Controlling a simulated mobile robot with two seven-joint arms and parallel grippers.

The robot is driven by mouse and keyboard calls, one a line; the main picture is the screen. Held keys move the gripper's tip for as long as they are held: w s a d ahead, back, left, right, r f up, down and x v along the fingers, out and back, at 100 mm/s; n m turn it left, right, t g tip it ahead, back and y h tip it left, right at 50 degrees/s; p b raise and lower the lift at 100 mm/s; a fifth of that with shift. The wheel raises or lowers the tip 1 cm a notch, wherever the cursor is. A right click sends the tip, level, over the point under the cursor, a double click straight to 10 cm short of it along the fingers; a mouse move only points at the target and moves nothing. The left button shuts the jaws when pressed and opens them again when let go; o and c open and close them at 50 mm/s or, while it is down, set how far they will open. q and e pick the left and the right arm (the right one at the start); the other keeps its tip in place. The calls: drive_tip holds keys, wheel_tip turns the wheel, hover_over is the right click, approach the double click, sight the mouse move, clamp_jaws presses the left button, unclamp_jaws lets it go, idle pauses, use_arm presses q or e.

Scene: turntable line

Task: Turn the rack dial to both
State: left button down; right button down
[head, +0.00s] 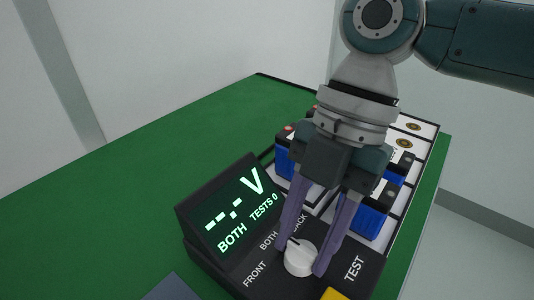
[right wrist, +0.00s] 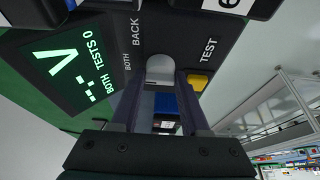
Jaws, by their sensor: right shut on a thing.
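The rack dial (head: 300,259) is a white round knob on the black tester box, beside the printed words FRONT, BOTH and BACK. My right gripper (head: 301,258) comes down from above, its two purple fingers shut on the dial from either side. The fingers hide part of the knob, and I cannot read its pointer surely. The dial also shows between the fingers in the right wrist view (right wrist: 160,66). The lit display (head: 234,210) reads "--.- V", "BOTH" and "TESTS 0". My left gripper is not in view.
A yellow button (head: 334,294) beside the word TEST sits right of the dial. Several blue batteries (head: 369,220) stand in a white rack (head: 424,128) behind my right gripper. The green table (head: 130,175) is clear at the left.

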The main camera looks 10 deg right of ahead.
drive_tip(key=shift+c, duration=2)
unclamp_jaws()
